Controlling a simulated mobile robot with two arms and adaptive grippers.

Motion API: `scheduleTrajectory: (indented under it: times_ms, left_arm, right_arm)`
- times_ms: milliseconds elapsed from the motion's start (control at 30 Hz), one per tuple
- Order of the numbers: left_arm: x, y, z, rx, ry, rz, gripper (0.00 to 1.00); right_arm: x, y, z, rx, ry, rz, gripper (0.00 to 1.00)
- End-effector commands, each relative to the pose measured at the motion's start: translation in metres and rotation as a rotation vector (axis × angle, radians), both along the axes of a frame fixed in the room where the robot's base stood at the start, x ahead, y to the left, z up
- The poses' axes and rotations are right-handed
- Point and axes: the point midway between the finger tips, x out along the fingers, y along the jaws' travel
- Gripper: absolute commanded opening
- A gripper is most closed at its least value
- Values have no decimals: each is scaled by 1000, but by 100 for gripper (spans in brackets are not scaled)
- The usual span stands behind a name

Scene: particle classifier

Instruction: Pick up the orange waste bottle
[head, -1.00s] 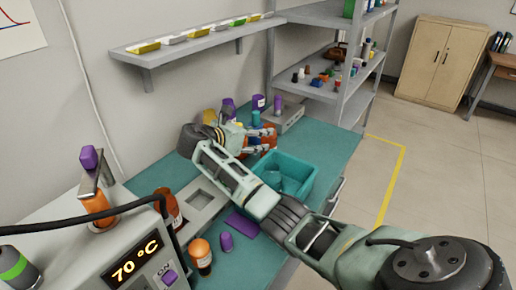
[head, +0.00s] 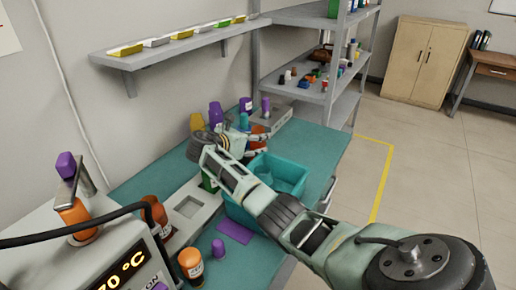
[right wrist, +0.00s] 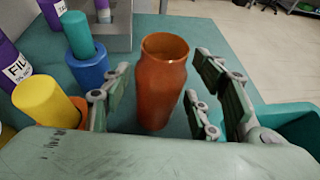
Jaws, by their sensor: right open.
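An open-topped orange bottle (right wrist: 160,85) stands upright on the teal bench in the right wrist view. My right gripper (right wrist: 160,100) is open, with its fingers on both sides of the bottle. Gaps show between the fingers and the bottle, and its lower front edge is close to the gripper body. In the head view, my right gripper (head: 258,143) reaches over the bench, and the orange bottle (head: 259,130) is partly hidden behind its fingers. My left gripper is not in view.
A yellow-capped bottle (right wrist: 45,102), a blue bottle with a teal top (right wrist: 88,62) and purple bottles (right wrist: 12,62) stand close left. A teal bin (head: 238,213) is beside the arm. Other orange bottles (head: 190,266) stand near the heater (head: 115,262).

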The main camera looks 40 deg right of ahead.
Motion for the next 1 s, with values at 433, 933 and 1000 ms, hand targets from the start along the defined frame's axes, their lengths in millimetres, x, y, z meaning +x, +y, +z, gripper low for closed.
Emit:
scheduleTrajectory:
  times_ms: [433,933,1000]
  left_arm:
    - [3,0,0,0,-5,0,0]
    - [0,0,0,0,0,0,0]
    - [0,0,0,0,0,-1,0]
  right_arm:
    - [0,0,0,1,0,1,31]
    - [1,0,6,0,-3,1,19]
    - [1,0,12,-1,-4,2,19]
